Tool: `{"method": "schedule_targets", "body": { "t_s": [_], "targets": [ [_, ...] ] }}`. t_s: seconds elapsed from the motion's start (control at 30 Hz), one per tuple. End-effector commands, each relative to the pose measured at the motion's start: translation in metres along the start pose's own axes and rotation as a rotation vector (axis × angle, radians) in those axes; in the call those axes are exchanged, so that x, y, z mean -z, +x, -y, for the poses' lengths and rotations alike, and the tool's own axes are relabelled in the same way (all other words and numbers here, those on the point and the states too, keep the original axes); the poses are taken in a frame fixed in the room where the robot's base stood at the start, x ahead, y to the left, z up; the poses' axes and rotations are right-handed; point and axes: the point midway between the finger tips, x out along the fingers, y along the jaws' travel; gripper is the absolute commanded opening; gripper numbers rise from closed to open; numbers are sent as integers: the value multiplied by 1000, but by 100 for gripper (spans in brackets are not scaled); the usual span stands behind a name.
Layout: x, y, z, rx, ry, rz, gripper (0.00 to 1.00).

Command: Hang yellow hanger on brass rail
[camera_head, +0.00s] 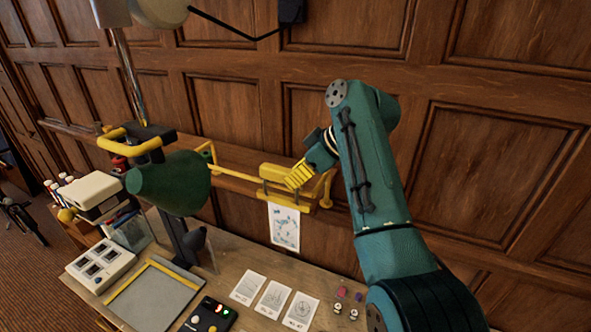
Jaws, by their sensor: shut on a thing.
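The yellow hanger (275,197) is a bar with a printed sheet (285,228) hanging below it. My gripper (297,176) has yellow fingers and is shut on the hanger, near the right part of the brass rail (236,173). The rail runs from a left bracket (208,155) to a right bracket (327,187) in front of the wood-panelled wall. The hanger and my gripper overlap the rail in this view. I cannot tell whether the hanger touches it.
A green lamp shade (172,186) stands left of the rail. The desk (245,262) below holds several printed cards (273,299), a dark button box (211,315), a grey tray (152,297) and small knobs (344,307). A white box (92,190) is at the left.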

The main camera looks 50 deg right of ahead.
Motion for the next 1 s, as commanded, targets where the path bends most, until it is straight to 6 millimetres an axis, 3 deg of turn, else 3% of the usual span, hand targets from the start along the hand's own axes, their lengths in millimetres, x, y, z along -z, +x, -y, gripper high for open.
{"method": "schedule_targets", "body": {
  "t_s": [0.4, 0.43, 0.53, 0.83, 1.0],
  "targets": [
    [-1, 3, 0, -2, -4, -3, 0],
    [-1, 3, 1, -2, -4, -3, 33],
    [-1, 3, 0, -2, -3, -3, 51],
    [-1, 2, 0, -2, -3, -2, 51],
    [-2, -22, -1, -7, -3, -4, 51]
  ]
}}
